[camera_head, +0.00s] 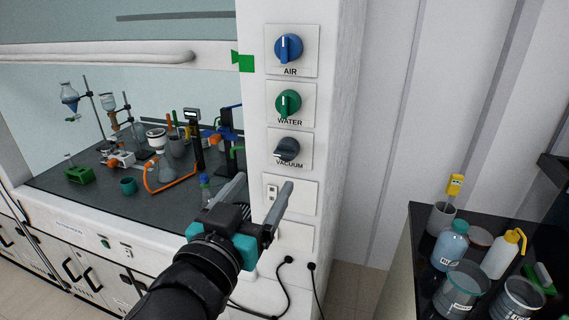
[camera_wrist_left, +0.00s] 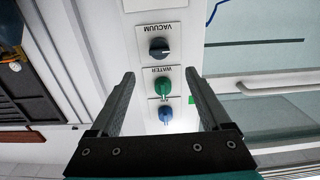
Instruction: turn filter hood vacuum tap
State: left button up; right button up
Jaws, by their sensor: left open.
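The vacuum tap (camera_head: 287,148) is a dark grey knob on a white plate labelled VACUUM, lowest of three taps on the fumehood's white post. Its handle lies sideways, toward the left in the head view. My left gripper (camera_head: 263,182) is open and empty, below and in front of the vacuum tap, apart from it. In the left wrist view, where labels appear upside down, the vacuum tap (camera_wrist_left: 159,47) shows beyond the gap between the open fingers (camera_wrist_left: 160,75). My right gripper is not in view.
Above are the green water tap (camera_head: 288,103) and blue air tap (camera_head: 288,47), handles upright. A socket plate (camera_head: 272,192) sits below the vacuum tap. Glassware fills the hood worktop (camera_head: 75,205) at left. Bottles and beakers stand on a dark bench (camera_head: 420,235) at right.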

aim_at(283, 154)
pick_arm(q)
jog(key=x, duration=1.2)
jog(key=shift+b, duration=0.3)
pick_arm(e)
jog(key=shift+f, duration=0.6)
pick_arm(q)
jog(key=shift+c, duration=0.4)
grip_shut()
